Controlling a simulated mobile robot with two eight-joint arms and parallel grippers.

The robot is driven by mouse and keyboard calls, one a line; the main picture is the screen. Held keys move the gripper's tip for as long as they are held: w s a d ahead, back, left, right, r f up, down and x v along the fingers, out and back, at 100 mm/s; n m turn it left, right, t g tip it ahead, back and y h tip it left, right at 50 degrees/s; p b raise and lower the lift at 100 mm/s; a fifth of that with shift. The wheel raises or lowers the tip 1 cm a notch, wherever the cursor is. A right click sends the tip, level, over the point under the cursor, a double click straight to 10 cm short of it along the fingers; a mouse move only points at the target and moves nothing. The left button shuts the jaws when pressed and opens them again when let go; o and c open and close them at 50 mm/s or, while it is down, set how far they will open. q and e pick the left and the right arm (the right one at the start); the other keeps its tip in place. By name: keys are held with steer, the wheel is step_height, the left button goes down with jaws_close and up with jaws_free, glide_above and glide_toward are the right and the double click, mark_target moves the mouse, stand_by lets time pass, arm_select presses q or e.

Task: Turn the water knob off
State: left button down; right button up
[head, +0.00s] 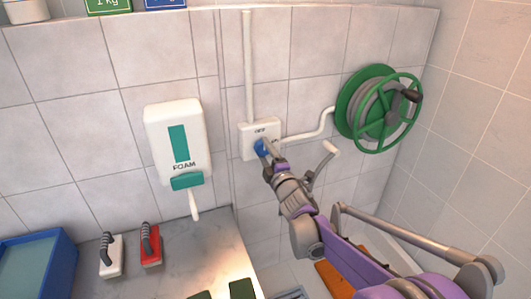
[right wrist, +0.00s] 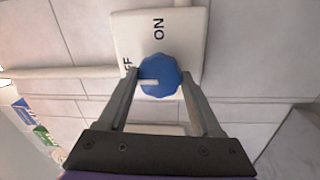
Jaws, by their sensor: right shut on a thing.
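The blue water knob (head: 260,147) sits on a white wall box (head: 247,140) with "OFF" along its upper part. My right gripper (head: 267,153) reaches it from below right and is shut on it. In the right wrist view the faceted knob (right wrist: 162,73) lies between the two fingers of the gripper (right wrist: 159,76). A white pointer mark runs from its middle to the left, the side where a partly hidden "FF" shows. "ON" is printed above the knob in that view. My left gripper is not in view.
A green hose reel (head: 372,108) is on the wall at right, joined to the box by a white pipe (head: 318,128). A foam dispenser (head: 178,135) hangs at left. Two brushes, white (head: 110,258) and red (head: 150,247), stand on the counter by a blue tub (head: 70,262).

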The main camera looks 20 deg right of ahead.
steer(key=o, duration=1.4)
steer(key=shift+c, duration=0.2)
steer(key=shift+s, duration=0.1)
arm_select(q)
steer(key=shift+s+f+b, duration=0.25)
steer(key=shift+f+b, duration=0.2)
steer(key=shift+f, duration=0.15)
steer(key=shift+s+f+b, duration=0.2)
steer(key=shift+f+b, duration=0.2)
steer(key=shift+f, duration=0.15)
arm_select(e)
steer(key=s, duration=1)
steer(key=shift+s+a+f, duration=0.3)
steer(key=shift+f, duration=0.15)
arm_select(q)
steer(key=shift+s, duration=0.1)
arm_select(e)
steer(key=shift+f, duration=0.1)
